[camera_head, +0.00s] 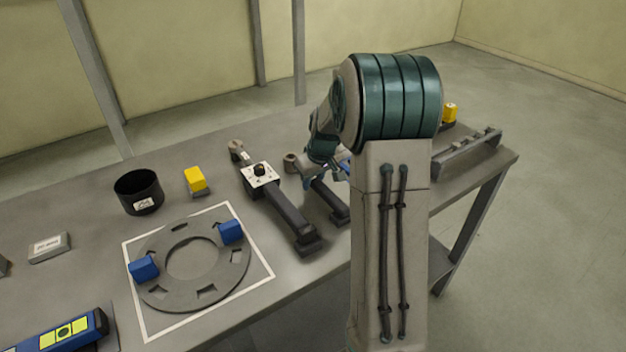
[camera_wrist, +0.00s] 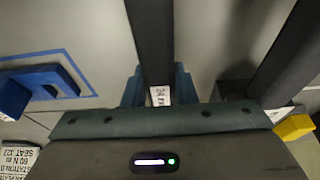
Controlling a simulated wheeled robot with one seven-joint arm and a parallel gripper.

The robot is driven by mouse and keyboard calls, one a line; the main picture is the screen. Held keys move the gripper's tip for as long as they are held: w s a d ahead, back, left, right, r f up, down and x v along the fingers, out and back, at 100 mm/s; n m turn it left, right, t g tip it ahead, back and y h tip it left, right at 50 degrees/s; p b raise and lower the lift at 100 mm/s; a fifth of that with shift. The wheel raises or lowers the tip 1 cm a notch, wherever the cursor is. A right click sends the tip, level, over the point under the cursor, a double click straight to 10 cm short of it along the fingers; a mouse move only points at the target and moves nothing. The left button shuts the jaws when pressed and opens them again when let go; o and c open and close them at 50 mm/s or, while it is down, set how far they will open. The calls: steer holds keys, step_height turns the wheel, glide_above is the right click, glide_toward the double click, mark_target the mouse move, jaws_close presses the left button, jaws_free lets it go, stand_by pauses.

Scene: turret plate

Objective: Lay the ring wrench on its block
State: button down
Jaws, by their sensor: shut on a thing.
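The ring wrench (camera_head: 334,204) is a long dark bar with a brownish ring end (camera_head: 291,158) in the head view, near the middle of the bench. In the wrist view its dark bar (camera_wrist: 150,40) runs up from between my teal fingers, with a small white label at the jaws. My gripper (camera_wrist: 158,88) is shut on this bar. In the head view my arm hides most of the gripper and part of the wrench. I cannot tell whether the wrench touches the bench, nor surely which part is its block.
Left of it lies another dark bar tool (camera_head: 290,213) with a white dial plate (camera_head: 260,173). A grey turret plate (camera_head: 165,290) with blue blocks lies in a white outline. A black cup (camera_head: 139,190), a yellow block (camera_head: 196,179) and a grey rack (camera_head: 465,151) stand around.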

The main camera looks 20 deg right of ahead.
steer(key=shift+f, duration=0.1)
stand_by(0.6)
steer(key=c, duration=1.1)
jaws_free()
steer(key=shift+r+p, duration=1.8)
steer(key=shift+r, duration=1.7)
